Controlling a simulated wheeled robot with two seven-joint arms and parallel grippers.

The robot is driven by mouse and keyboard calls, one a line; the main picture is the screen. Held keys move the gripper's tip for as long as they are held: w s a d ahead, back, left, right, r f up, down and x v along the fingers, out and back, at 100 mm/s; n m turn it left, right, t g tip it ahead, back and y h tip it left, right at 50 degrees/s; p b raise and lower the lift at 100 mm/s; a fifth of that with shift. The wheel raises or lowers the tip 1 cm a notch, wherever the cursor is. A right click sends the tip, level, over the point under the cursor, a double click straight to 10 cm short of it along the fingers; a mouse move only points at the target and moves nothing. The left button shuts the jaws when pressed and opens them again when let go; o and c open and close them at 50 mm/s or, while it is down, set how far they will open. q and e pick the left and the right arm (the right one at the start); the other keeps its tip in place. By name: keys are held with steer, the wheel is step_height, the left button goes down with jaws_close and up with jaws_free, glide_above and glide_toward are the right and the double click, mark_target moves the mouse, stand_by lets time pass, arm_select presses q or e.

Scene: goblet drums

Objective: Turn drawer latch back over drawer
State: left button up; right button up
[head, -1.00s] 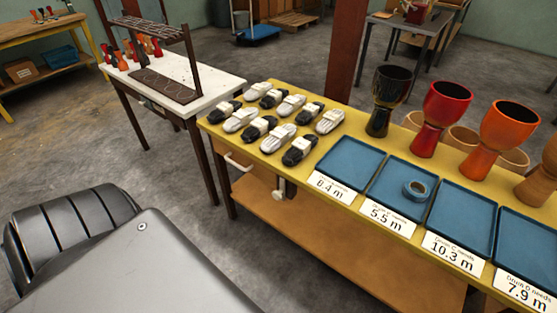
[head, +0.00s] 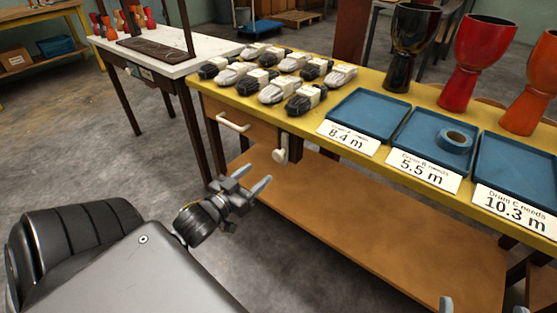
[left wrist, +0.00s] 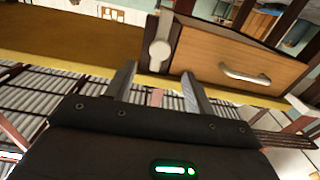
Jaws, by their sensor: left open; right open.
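The drawer latch (head: 281,149) is a pale piece with a round end, at the drawer's right edge under the yellow tabletop. In the left wrist view the latch (left wrist: 160,50) stands upright on a dark post, left of the drawer front. The wooden drawer (head: 255,134) has a pale curved handle (head: 232,123); the drawer (left wrist: 225,58) also shows in the left wrist view. My left gripper (head: 257,179) is open and empty, below and in front of the latch, apart from it. Only the fingertips of my right gripper (head: 488,306) show at the bottom edge, apart.
The yellow table (head: 330,83) carries several black and white bundles, blue trays (head: 370,115) with labels, a blue tape roll (head: 454,140) and goblet drums (head: 410,45). A wooden lower shelf (head: 390,225) runs beneath.

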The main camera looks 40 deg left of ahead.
mark_target(276, 158)
arm_select(q)
steer(key=w+b, duration=0.2)
steer(key=w, duration=0.7)
steer(key=shift+w+a+f, duration=0.1)
steer(key=shift+w, duration=0.8)
arm_select(e)
steer(key=d+t, duration=0.1)
steer(key=s+d+r+t, duration=0.1)
steer(key=r+t, duration=0.1)
steer(key=t, duration=0.1)
steer(key=shift+s+d+r+m, duration=0.15)
steer(key=shift+s+d+m, duration=0.05)
steer(key=shift+d+m, duration=0.2)
arm_select(q)
steer(key=c, duration=0.9)
